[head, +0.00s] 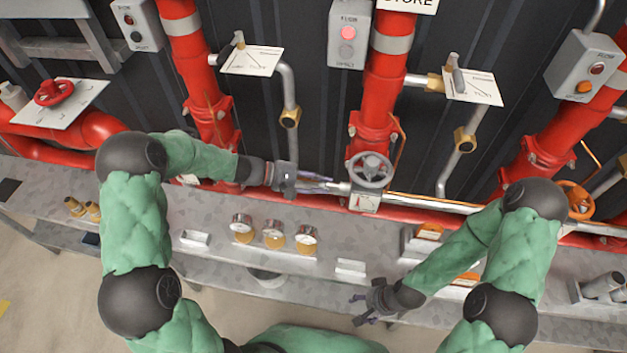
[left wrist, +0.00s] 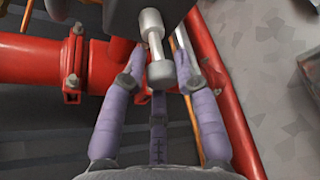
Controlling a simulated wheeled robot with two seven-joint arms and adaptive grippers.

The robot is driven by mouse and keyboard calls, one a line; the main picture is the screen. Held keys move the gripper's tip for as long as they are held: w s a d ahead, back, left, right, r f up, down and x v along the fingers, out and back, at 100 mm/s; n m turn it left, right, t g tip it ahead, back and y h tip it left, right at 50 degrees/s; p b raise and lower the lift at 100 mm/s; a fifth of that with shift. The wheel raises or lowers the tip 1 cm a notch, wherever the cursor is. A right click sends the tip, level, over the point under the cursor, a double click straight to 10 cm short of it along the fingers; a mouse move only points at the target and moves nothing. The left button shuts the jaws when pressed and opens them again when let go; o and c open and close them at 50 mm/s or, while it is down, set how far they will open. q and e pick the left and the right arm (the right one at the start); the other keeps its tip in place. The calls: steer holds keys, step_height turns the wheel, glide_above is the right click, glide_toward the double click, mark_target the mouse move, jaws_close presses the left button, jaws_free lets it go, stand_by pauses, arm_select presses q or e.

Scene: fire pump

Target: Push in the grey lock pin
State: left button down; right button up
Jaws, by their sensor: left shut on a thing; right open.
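The grey lock pin (left wrist: 152,32) shows in the left wrist view as a light metal rod with a wide round end, sticking out of a dark block. In the head view its pale end (head: 340,188) shows just left of the grey handwheel. My left gripper (head: 326,186) reaches in from the left, low beside the handwheel. Its purple fingers (left wrist: 158,72) are shut around the pin's round end. How deep the pin sits in the block I cannot tell. My right gripper (head: 366,308) is open and empty, over the front edge of the grey counter.
The grey handwheel (head: 371,168) sits on the middle red pipe, with a small plate (head: 364,202) below it. Gauges (head: 273,235) stand on the counter (head: 215,218). A red pipe (head: 425,215) runs along the back. An orange handwheel (head: 579,200) is at right, near my right arm.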

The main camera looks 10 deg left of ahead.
arm_select(q)
steer(key=shift+s+d, duration=0.2)
steer(key=shift+d, duration=0.6)
steer(key=c, duration=1.1)
jaws_free()
steer(key=shift+d, duration=0.1)
steer(key=shift+o, duration=0.6)
steer(key=shift+s+d+r, duration=0.1)
steer(key=shift+a, duration=0.35)
steer(key=v, duration=1.1)
steer(key=shift+a, duration=0.25)
